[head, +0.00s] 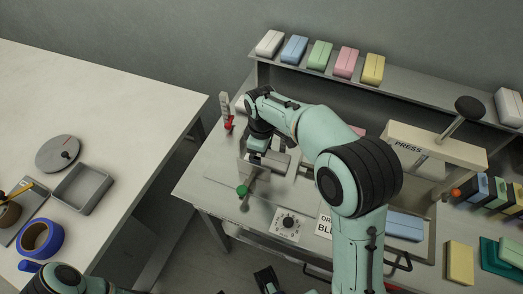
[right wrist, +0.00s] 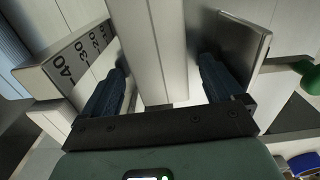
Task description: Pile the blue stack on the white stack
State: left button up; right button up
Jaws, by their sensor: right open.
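A white stack (head: 269,43) and a blue stack (head: 293,49) lie side by side on the back shelf. Another blue stack (head: 405,226) lies on the bench at the right, partly behind my right arm. My right gripper (head: 256,150) is down at the metal fixture on the bench's left part. In the right wrist view its dark fingers (right wrist: 165,88) are open, with a pale bar-like piece (right wrist: 155,45) between them; I cannot tell whether they touch it. A dark piece at the head view's bottom edge may be my left gripper (head: 268,280); its jaws are unclear.
A press (head: 435,147) stands at the right. Green, pink and yellow stacks share the shelf (head: 430,98). A numbered scale (right wrist: 75,55) is beside my right gripper.

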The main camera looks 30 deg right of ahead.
jog(key=c, duration=1.1)
jog(key=o, duration=1.1)
jog(key=shift+c, duration=0.2)
jog(key=shift+r, duration=0.1)
notch_tip(320, 180, up, 13)
jog(key=p, duration=0.2)
jog(key=shift+r+p, duration=0.15)
jog(key=shift+p, duration=0.25)
jog(key=shift+o, duration=0.2)
